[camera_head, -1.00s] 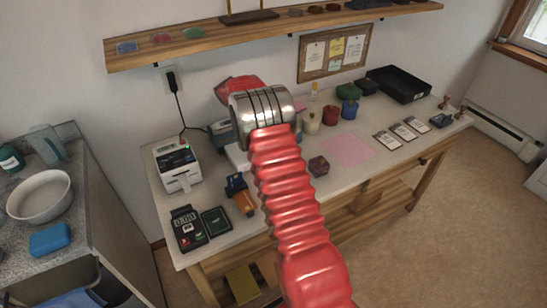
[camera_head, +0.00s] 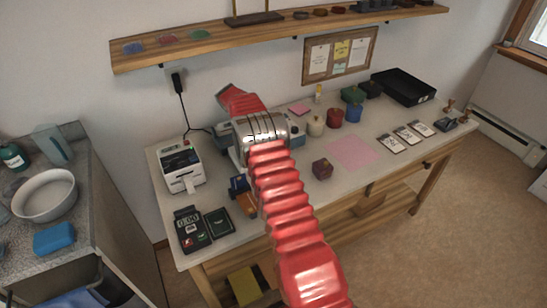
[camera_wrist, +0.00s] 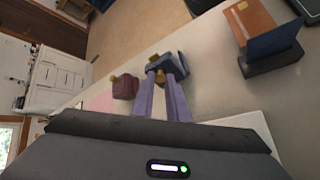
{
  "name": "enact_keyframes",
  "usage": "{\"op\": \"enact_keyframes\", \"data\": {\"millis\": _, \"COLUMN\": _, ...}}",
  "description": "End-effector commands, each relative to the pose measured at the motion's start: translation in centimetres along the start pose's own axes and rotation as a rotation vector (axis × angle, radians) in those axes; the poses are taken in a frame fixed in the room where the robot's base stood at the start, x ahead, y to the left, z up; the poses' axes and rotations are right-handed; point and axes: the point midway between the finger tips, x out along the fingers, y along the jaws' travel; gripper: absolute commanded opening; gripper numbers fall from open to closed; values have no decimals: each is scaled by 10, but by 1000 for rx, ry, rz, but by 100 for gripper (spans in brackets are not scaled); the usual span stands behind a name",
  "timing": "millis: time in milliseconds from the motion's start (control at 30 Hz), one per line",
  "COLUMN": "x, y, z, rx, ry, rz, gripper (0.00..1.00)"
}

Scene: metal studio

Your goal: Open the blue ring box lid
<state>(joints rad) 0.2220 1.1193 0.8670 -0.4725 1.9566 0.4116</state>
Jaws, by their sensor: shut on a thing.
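The blue ring box (camera_wrist: 180,64) is in the wrist view, a small blue-grey box with gold-brown parts. My gripper (camera_wrist: 163,76) has its two purple-grey fingers at the near side of the box, close together and shut on a gold-brown part that looks like the lid's knob. The fingers partly cover the box, and I cannot tell how far the lid is raised. In the head view my red ribbed arm and metal wrist hide the box and the fingertips. A dark red box (camera_wrist: 125,87) with a gold knob stands beside it; it also shows in the head view (camera_head: 322,168).
A label printer (camera_head: 182,166), a card terminal (camera_head: 191,229) and a pink sheet (camera_head: 352,152) lie on the table. Several small jars and a black tray (camera_head: 403,87) are at the back right.

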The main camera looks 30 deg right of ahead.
Motion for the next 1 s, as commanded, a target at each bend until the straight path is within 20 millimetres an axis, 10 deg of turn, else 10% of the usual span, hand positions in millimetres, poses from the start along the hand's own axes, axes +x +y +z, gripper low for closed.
{"op": "enact_keyframes", "data": {"millis": 367, "x": 1, "y": -1, "z": 0, "rx": -1, "ry": 0, "rz": -1, "gripper": 33}}
{"op": "enact_keyframes", "data": {"millis": 1000, "x": -1, "y": 1, "z": 1, "rx": -2, "ry": 3, "rz": -3, "gripper": 33}}
